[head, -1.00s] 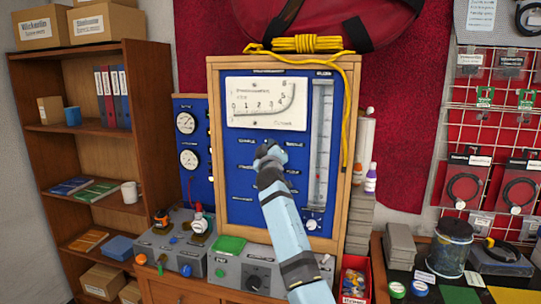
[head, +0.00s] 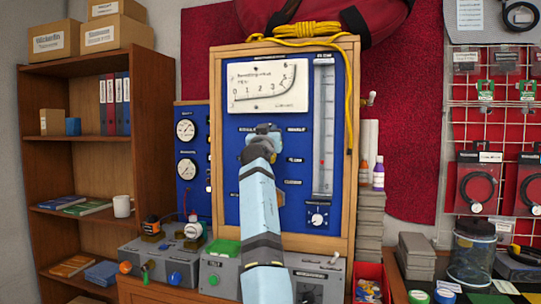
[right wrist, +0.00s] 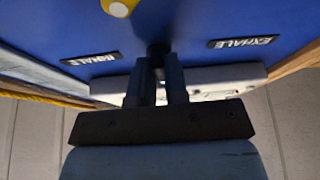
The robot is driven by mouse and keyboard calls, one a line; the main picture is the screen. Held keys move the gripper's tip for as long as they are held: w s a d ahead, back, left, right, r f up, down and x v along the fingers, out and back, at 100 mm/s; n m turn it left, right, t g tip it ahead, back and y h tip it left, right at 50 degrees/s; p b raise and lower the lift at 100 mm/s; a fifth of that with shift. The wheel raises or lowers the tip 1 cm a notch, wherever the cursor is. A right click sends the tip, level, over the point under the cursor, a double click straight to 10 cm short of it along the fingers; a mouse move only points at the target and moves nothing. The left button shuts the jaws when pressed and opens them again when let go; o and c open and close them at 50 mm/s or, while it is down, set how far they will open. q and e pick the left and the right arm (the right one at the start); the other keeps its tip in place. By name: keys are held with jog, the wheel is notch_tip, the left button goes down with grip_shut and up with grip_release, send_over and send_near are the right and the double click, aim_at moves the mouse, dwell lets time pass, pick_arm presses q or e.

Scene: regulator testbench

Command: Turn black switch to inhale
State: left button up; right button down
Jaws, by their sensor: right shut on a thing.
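The black switch (right wrist: 157,48) shows in the right wrist view on a blue panel (right wrist: 190,18), as a small dark knob partly hidden by my fingers. A label reading INHALE (right wrist: 90,58) is on its left in that view and one reading EXHALE (right wrist: 243,42) on its right. My right gripper (right wrist: 158,72) is shut on the black switch. In the head view my right gripper (head: 264,132) is against the panel below the large white gauge and covers the switch. Which way the switch points is hidden. My left gripper is not in view.
A yellow knob (right wrist: 118,7) is close by on the panel. A tall flow tube (head: 323,125) stands right of the switch, with a knob (head: 317,216) below it. Grey control boxes (head: 225,268) stand below the panel. A yellow cord (head: 300,32) hangs over the wooden frame.

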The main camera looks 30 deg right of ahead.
pick_arm(q)
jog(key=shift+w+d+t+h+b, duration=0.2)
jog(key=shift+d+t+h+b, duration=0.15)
jog(key=shift+b, duration=0.75)
pick_arm(e)
jog(key=shift+w+a+r+m+g+h, duration=0.1)
jog(key=shift+m+g+h, duration=0.35)
jog(key=shift+m+g, duration=1.25)
jog(key=shift+w+a+f+m+g+h, duration=0.1)
jog(key=shift+m+g+h, duration=0.4)
jog(key=shift+m, duration=2.4)
jog(key=shift+w+r+m+g+h, duration=0.1)
jog(key=shift+m+g+h, duration=0.65)
jog(key=shift+m, duration=1.55)
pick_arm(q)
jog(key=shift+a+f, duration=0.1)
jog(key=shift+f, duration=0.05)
pick_arm(e)
jog(key=shift+g+y, duration=0.25)
jog(key=shift+y, duration=0.15)
jog(key=c, duration=1.1)
grip_release()
jog(key=shift+c, duration=0.2)
jog(key=shift+s, duration=0.1)
jog(key=v, duration=1.3)
jog(key=shift+a, duration=0.4)
